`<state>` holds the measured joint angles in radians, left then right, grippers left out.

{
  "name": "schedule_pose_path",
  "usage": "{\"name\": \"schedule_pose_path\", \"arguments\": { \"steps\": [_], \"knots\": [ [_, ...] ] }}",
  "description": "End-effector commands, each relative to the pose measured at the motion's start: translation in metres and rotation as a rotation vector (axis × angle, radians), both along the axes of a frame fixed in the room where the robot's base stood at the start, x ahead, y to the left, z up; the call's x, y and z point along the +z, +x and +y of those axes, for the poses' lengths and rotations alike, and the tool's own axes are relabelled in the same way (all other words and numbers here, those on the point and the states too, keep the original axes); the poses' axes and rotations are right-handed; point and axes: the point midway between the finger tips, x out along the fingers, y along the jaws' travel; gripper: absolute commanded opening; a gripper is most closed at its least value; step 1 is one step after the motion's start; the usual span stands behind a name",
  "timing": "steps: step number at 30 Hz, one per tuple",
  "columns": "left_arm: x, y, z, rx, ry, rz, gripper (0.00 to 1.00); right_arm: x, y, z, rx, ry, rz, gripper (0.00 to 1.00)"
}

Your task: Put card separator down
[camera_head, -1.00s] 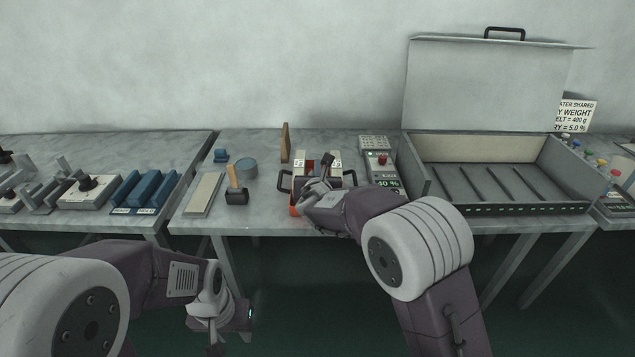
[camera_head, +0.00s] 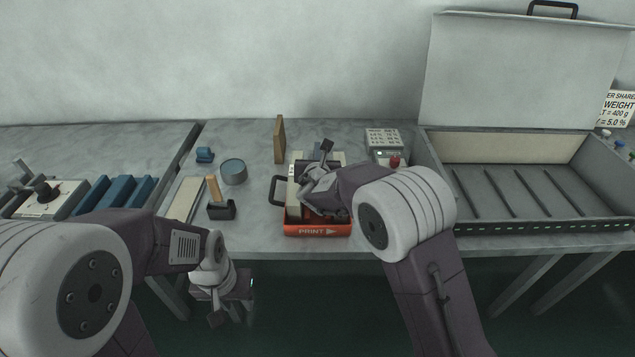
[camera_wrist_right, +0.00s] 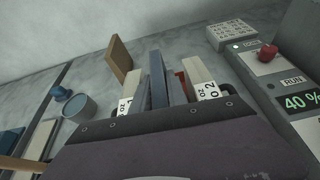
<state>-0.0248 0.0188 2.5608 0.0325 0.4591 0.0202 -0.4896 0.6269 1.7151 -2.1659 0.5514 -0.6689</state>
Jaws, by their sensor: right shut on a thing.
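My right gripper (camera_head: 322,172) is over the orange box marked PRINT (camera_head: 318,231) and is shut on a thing. The thing in its jaws is mostly hidden by the wrist, and I cannot tell whether it touches the box. In the right wrist view a thin blue-grey slab (camera_wrist_right: 158,80) stands upright between two pale blocks with number labels, a left one (camera_wrist_right: 131,92) and a right one (camera_wrist_right: 203,80). It may be the card separator. My left gripper (camera_head: 228,304) hangs low in front of the table edge, away from the box; its jaws are unclear.
A brown upright board (camera_head: 279,140) stands behind the box. A round blue-grey tin (camera_head: 233,171), a wooden-handled tool (camera_head: 219,203) and a pale slab (camera_head: 183,200) lie to the left. A control unit with a red knob (camera_head: 395,161) and a large open case (camera_head: 540,222) stand right.

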Motion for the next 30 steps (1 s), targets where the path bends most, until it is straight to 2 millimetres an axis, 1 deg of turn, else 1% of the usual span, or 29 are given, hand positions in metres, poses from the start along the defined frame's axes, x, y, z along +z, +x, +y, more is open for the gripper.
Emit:
{"name": "schedule_pose_path", "arguments": {
  "steps": [1,5,9,11,13,18,19,21,30],
  "knots": [
    [-0.002,0.000,0.000,0.000,0.000,-0.001,0.36,-0.007,0.000,0.000,-0.001,0.000,0.001,0.00],
    [-0.002,0.000,0.000,0.000,0.000,-0.001,0.36,-0.009,0.000,0.000,0.000,0.000,-0.001,0.00],
    [-0.009,0.000,0.000,0.000,0.000,-0.001,0.36,-0.035,0.000,0.000,0.000,-0.002,0.002,0.00],
    [-0.010,0.000,0.000,0.000,0.000,-0.001,0.36,-0.042,0.000,0.000,0.001,-0.002,0.001,0.00],
    [-0.010,0.000,0.000,0.000,0.000,-0.001,0.36,-0.045,0.000,0.000,0.000,0.001,-0.002,0.00],
    [-0.010,0.000,0.000,0.000,0.000,-0.001,0.36,-0.045,0.000,0.000,0.001,0.001,-0.001,0.00],
    [-0.010,0.000,0.000,0.000,0.000,-0.001,0.36,-0.045,0.000,0.000,0.001,0.001,0.000,0.24],
    [-0.010,0.000,0.000,0.000,0.000,-0.001,0.36,-0.045,0.000,0.000,0.000,0.001,0.000,0.41],
    [-0.010,0.000,0.000,0.000,0.000,-0.001,0.36,-0.044,-0.001,0.000,0.001,0.001,-0.001,0.41]
  ]
}}
